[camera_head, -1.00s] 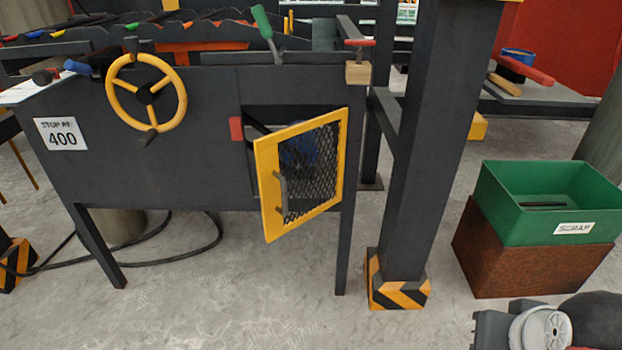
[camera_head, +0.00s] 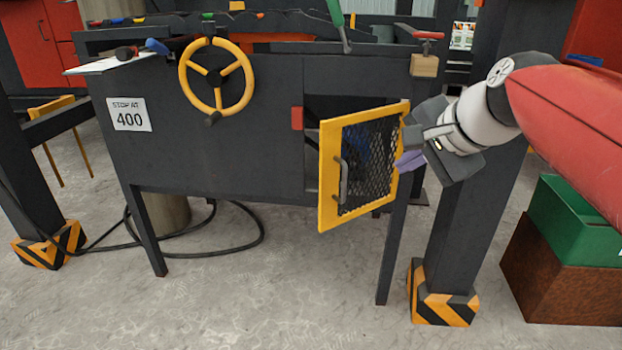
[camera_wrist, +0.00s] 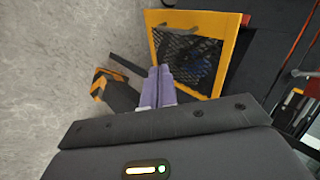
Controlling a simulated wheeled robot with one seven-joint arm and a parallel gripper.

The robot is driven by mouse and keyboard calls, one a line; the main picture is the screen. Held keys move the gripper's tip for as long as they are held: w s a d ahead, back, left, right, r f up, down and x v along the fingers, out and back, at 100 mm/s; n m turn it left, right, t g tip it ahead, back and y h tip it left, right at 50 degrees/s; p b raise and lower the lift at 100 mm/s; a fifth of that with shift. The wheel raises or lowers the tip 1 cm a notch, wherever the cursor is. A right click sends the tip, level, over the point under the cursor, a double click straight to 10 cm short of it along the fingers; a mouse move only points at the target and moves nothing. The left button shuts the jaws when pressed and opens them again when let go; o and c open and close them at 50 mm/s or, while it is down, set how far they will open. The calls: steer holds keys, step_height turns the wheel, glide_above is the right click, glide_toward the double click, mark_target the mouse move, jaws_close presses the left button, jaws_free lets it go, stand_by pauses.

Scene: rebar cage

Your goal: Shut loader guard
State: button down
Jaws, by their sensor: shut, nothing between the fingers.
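The loader guard (camera_head: 362,164) is a yellow-framed mesh door on the dark grey machine. It stands ajar, swung out on its right side, with its grey handle (camera_head: 343,182) near the free left edge. A dark opening with something blue inside shows behind it. The guard also shows in the wrist view (camera_wrist: 192,52). My gripper (camera_head: 403,162) is at the guard's right, hinge-side edge, in front of the machine. Its purple fingers (camera_wrist: 161,82) are together and empty. I cannot tell whether they touch the frame.
A dark post (camera_head: 462,230) with a striped foot stands right of the guard, close behind my arm. A green scrap bin (camera_head: 575,220) on a brown block is at the right. A yellow handwheel (camera_head: 215,78) is on the machine's left. The floor in front is clear.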

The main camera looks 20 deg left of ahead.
steer(key=w+a+y, duration=0.1)
steer(key=a, duration=0.5)
steer(key=b, duration=0.2)
glide_toward(325, 161)
steer(key=shift+m, duration=0.4)
steer(key=x, duration=0.6)
steer(key=shift+s+d+f, duration=0.15)
steer(key=shift+s, duration=0.05)
steer(key=shift+w, duration=0.1)
